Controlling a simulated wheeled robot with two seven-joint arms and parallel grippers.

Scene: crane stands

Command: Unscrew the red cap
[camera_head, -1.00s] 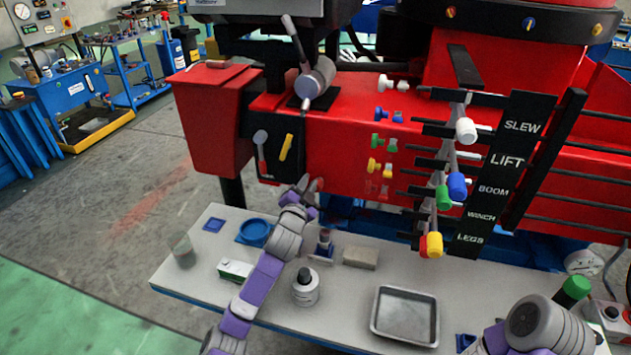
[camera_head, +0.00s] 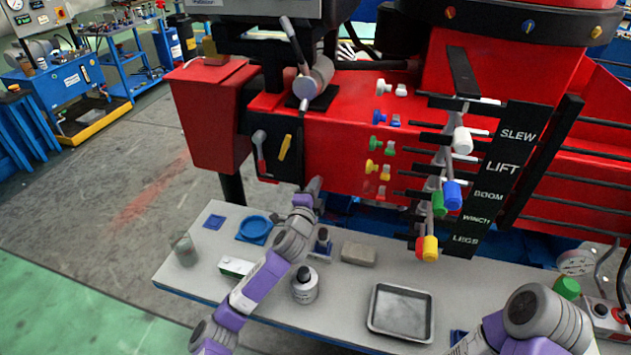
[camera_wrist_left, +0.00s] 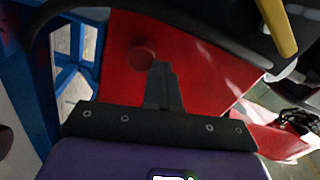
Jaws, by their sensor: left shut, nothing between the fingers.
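The round red cap (camera_wrist_left: 140,58) shows in the left wrist view, on the face of the red crane body (camera_wrist_left: 205,55). My left gripper (camera_wrist_left: 163,85) points at that face, its fingers shut and empty. In the picture its tips lie just right of and below the cap, apart from it. In the head view my left gripper (camera_head: 315,184) is up against the front of the red body, and I cannot make out the cap behind it. My right arm is at the lower right in the head view; its gripper does not show.
Coloured couplings (camera_head: 379,144) and control levers (camera_head: 462,140) stick out on the right.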

